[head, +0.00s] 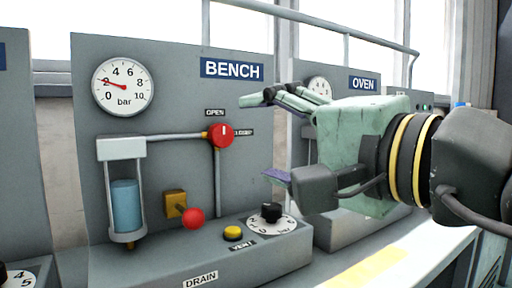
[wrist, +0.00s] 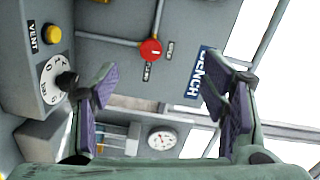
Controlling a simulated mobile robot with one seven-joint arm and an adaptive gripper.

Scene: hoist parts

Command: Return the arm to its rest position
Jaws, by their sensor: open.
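My gripper (head: 262,134) is open and empty in the head view, reaching left in front of the right side of the BENCH panel (head: 250,120). In the wrist view, its two purple-padded fingers (wrist: 160,112) stand wide apart with nothing between them. The red valve knob (head: 221,135) sits on the pipe to the left of the fingers, apart from them in the picture; it also shows in the wrist view (wrist: 151,50). My gripper hides part of the OVEN panel (head: 376,93).
The BENCH panel carries a gauge (head: 123,87), a blue cylinder (head: 125,206), a red-ended lever (head: 193,218), a yellow VENT button (head: 233,233) and a black dial knob (head: 271,211). A rail (head: 310,20) runs along the top. A pale ledge (head: 425,248) lies below my arm.

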